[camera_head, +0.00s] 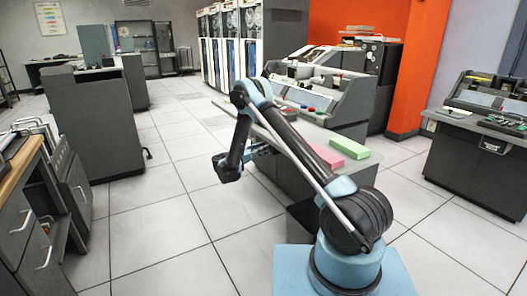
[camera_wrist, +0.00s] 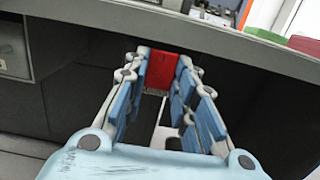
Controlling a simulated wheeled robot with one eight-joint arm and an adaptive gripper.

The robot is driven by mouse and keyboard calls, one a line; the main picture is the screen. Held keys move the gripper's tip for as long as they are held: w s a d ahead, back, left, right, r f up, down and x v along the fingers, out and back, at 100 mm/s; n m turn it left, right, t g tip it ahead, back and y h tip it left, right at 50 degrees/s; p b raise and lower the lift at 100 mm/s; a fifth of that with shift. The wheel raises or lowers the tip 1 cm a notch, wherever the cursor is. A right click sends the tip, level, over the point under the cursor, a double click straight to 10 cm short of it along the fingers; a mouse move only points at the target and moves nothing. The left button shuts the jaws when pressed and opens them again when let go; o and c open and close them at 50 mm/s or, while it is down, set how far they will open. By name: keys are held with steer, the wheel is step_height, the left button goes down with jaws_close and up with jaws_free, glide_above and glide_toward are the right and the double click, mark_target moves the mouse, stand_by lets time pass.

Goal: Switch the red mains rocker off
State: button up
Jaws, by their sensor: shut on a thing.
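The red mains rocker shows as a red block (camera_wrist: 162,70) in the wrist view, just under the pale edge of a console desk. It lies between the tips of my gripper (camera_wrist: 166,82), which is shut on it. The fingers hide its sides, so its on or off position cannot be told. In the head view my gripper (camera_head: 262,149) reaches the left end of the console desk (camera_head: 292,130), below the desk top. The rocker itself cannot be made out there.
A pink stack (camera_head: 324,152) and a green stack (camera_head: 348,147) lie on the desk top. The desk edge (camera_wrist: 200,35) overhangs my gripper closely. A grey cabinet (camera_head: 98,125) stands to the left, with open tiled floor (camera_head: 165,215) between.

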steer(key=shift+w+a, duration=0.1)
steer(key=shift+w, duration=0.1)
steer(key=o, duration=1.1)
steer(key=shift+c, duration=0.2)
steer(key=shift+s, duration=0.1)
steer(key=v, duration=1.2)
steer(key=shift+f, duration=0.15)
